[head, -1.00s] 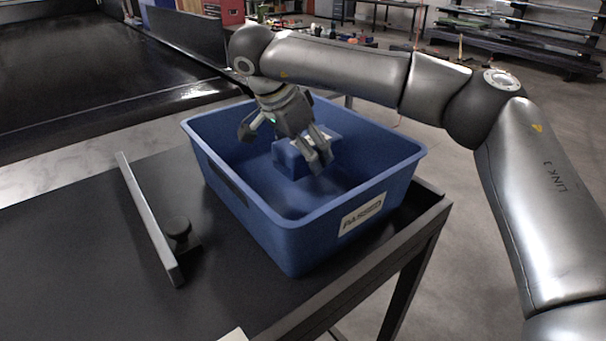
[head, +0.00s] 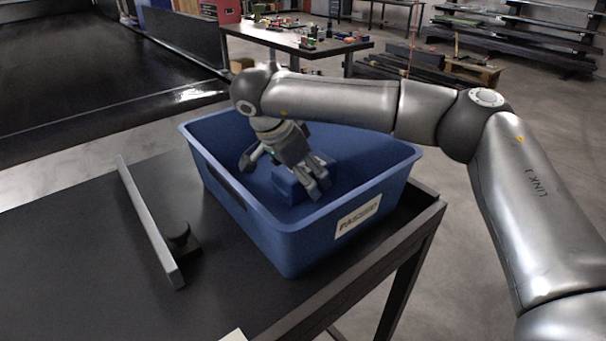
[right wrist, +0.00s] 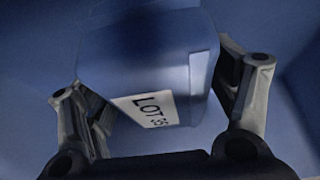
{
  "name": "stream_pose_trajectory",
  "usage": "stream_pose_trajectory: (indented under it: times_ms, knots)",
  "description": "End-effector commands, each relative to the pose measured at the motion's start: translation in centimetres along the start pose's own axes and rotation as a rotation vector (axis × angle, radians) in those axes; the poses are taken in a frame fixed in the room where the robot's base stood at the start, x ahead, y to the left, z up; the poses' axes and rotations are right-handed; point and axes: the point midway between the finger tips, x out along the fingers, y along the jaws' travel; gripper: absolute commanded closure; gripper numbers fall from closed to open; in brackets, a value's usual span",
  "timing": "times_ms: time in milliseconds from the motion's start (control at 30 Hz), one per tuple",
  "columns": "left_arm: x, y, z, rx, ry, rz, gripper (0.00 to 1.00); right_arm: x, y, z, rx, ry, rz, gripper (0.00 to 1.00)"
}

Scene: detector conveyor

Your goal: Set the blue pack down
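The blue pack (head: 288,187) is inside the blue bin (head: 297,238), towards its middle. My right gripper (head: 285,172) reaches down into the bin with its fingers on either side of the pack. In the right wrist view the pack (right wrist: 140,60) fills the space between the two fingers, and its white label reads "LOT 35". The right gripper is shut on the pack. The pack is low in the bin; I cannot tell whether its underside touches the floor. My left gripper is not in view.
The bin has a "PASSED" label (head: 358,217) and stands on a dark table (head: 85,255) near its right edge. Behind are a black conveyor (head: 100,80) and a table with tools (head: 300,42).

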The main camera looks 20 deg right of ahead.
Motion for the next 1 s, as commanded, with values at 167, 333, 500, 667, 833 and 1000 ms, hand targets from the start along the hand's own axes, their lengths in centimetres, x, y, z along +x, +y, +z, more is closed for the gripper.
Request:
stream_pose_trajectory:
  times_ms: [167,333,500,667,833,1000]
  knots:
    - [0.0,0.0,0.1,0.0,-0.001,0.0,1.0,0.0,0.0,0.0,0.0,0.0,0.0,0.16]
    - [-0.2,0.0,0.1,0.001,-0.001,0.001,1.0,-0.2,0.0,-0.1,0.0,0.0,0.0,0.16]
    - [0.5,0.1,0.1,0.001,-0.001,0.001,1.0,-2.0,-0.1,0.0,0.001,0.0,-0.004,0.16]
    - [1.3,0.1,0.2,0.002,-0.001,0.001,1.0,-5.5,-0.1,0.0,0.0,0.001,-0.005,0.16]
    - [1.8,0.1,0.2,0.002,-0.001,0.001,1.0,-9.0,-0.1,0.0,0.001,0.001,-0.003,0.16]
    - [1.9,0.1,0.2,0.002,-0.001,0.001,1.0,-11.4,-0.1,-0.1,0.0,0.001,-0.002,0.16]
